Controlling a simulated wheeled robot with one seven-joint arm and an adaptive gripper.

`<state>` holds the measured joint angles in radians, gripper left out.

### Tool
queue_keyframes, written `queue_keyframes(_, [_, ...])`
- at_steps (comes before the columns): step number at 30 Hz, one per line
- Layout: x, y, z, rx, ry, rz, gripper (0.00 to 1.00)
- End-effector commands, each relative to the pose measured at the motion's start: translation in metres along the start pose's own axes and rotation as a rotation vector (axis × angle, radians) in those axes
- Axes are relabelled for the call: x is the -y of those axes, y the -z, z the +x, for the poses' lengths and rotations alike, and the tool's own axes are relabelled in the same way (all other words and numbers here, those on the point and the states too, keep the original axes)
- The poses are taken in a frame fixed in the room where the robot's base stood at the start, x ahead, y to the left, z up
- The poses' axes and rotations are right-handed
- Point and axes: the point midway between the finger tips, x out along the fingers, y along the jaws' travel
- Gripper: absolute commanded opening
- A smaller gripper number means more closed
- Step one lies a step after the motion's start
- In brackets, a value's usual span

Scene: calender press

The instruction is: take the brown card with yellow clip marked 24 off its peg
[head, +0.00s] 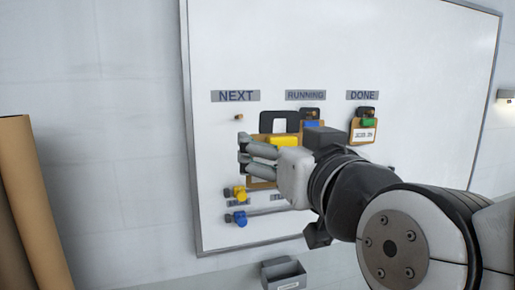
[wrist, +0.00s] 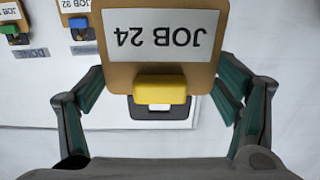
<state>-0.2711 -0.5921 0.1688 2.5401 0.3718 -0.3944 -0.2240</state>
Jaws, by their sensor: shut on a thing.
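The brown card marked JOB 24 (wrist: 122,75) appears upside down in the wrist view, with its yellow clip (wrist: 160,89) and dark hanger plate (wrist: 178,110) below. My gripper (wrist: 160,80) is shut on the card, one finger at each side. In the head view, my gripper (head: 243,152) covers much of the card. The yellow clip (head: 283,141) and dark plate (head: 272,120) show above the fingers. A small peg (head: 239,117) under the NEXT label stands bare, left of the card. Whether anything behind the card still touches the board is hidden.
The whiteboard (head: 260,50) has NEXT, RUNNING and DONE labels. A blue-clip card (wrist: 78,5) and a green-clip card (head: 363,134) hang to the right. Yellow (head: 240,192) and blue (head: 239,218) clips sit lower left. A grey bin (head: 284,274) is below; brown rolls (head: 30,200) stand left.

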Motion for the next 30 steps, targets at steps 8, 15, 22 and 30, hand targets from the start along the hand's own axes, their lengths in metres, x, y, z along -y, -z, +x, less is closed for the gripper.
queue_keyframes(8, [-0.002, 0.000, -0.007, -0.004, -0.002, 0.002, 0.62])
queue_keyframes(15, [0.000, -0.001, -0.017, -0.004, 0.001, 0.000, 0.62])
queue_keyframes(22, [0.002, -0.002, -0.024, -0.002, 0.004, -0.003, 0.62])
queue_keyframes(30, [0.003, -0.002, -0.025, -0.001, 0.005, -0.003, 0.62])
